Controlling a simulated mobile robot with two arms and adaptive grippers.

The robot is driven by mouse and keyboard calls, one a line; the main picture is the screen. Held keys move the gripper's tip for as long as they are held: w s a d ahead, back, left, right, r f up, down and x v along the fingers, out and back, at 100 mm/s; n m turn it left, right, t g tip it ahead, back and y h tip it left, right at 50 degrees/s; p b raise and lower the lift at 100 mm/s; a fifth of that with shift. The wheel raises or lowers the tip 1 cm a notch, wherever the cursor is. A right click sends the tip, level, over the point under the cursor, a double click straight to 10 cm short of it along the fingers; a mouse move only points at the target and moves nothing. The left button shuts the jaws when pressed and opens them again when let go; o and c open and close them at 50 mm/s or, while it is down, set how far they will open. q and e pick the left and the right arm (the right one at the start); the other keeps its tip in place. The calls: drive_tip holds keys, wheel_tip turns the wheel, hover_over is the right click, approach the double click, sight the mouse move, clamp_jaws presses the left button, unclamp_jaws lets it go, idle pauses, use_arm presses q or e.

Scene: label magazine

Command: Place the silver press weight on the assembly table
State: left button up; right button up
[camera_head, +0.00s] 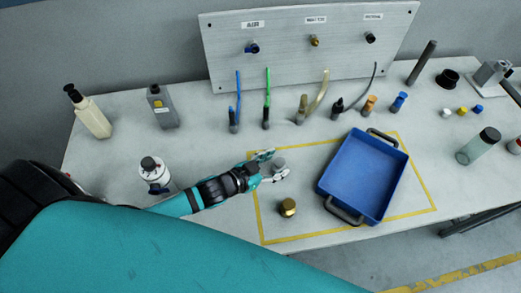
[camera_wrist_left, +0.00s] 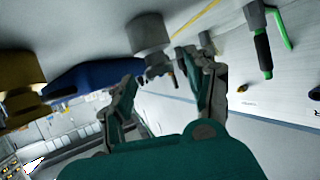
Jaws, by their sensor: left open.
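The silver press weight (camera_head: 279,164) is a small grey cylinder standing on the white assembly table (camera_head: 215,145), inside the yellow taped outline. My left gripper (camera_head: 271,166) is open, with its two fingers spread on either side of the weight. In the left wrist view, which is turned upside down, the silver weight (camera_wrist_left: 148,33) stands just beyond the open fingertips (camera_wrist_left: 158,68). I cannot tell whether a finger touches it. My right gripper does not show.
A brass weight (camera_head: 288,207) stands close by, nearer the front edge. A blue tray (camera_head: 360,178) with dark handles lies to the right. Several coloured tubes and connectors stand behind, before a grey panel (camera_head: 310,38). Bottles (camera_head: 90,115) stand at the left.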

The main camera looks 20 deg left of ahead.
use_arm(q)
drive_tip(key=b+v, duration=0.1)
drive_tip(key=v, duration=1)
drive_tip(key=shift+s+a, duration=0.15)
drive_tip(key=shift+a, duration=0.05)
